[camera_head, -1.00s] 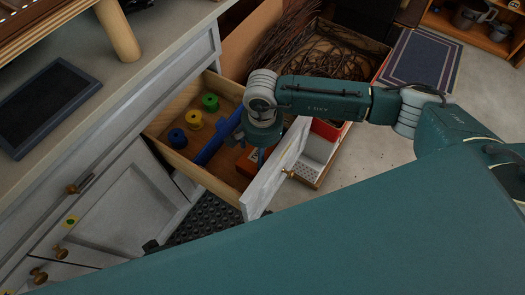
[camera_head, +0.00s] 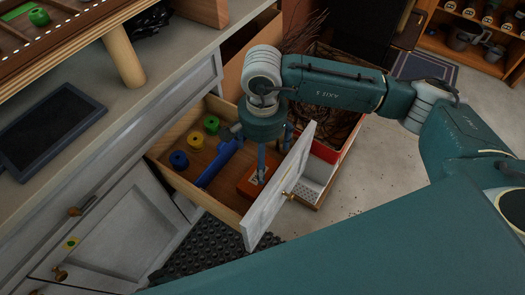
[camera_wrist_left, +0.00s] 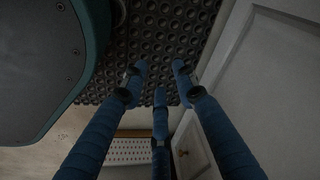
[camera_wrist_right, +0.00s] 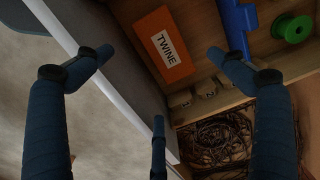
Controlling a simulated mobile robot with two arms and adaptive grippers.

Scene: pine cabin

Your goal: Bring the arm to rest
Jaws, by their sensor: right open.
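My right gripper (camera_head: 262,172) hangs over the open drawer (camera_head: 222,208), its fingers pointing down near the drawer's front panel. In the right wrist view its fingers (camera_wrist_right: 160,65) are spread wide with nothing between them. An orange box labelled TWINE (camera_wrist_right: 165,45) lies in the drawer below; it also shows in the head view (camera_head: 246,184), partly behind the fingers. My left gripper is outside the head view. In the left wrist view its fingers (camera_wrist_left: 158,75) are empty, tips a little apart, over a dark studded mat (camera_wrist_left: 165,35), beside a pale cabinet door (camera_wrist_left: 275,70).
A crate of twigs (camera_head: 340,135) and a white perforated tray (camera_head: 312,185) stand beyond the drawer front. A counter with a dark tablet-like panel (camera_head: 55,118) is at left.

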